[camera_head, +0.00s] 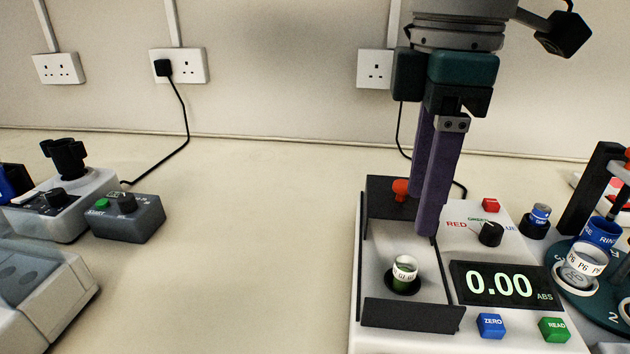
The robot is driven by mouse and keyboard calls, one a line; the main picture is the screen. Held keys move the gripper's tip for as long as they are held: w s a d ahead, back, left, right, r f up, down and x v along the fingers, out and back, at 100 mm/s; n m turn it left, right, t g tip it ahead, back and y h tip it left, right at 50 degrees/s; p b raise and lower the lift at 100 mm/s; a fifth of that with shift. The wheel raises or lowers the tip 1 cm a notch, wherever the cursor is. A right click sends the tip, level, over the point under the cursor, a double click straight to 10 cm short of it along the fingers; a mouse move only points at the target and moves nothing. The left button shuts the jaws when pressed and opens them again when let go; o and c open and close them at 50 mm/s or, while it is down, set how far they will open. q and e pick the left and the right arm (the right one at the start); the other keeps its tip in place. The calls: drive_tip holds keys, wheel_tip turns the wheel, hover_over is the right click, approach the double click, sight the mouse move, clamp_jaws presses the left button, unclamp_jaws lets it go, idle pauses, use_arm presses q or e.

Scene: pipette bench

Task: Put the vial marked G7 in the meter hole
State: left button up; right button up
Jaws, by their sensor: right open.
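The meter (465,337) stands at the right front with a dark-walled sample well on its left side. A small vial with a white label band (404,268) and green contents stands upright in the round hole in the well floor. The label's letters start with G but are too small to read surely. My right gripper (418,215) points down with its purple fingers, open and empty, above and behind the vial and apart from it. My left gripper is not in view.
The meter has a display (500,284) reading 0.00, a dial (490,234) and coloured buttons. A carousel (580,290) with a blue-banded vial and a white-banded vial stands at right. A grey control box (127,218) and other devices stand left. The middle bench is clear.

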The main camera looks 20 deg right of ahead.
drive_tip(key=shift+r, duration=1.5)
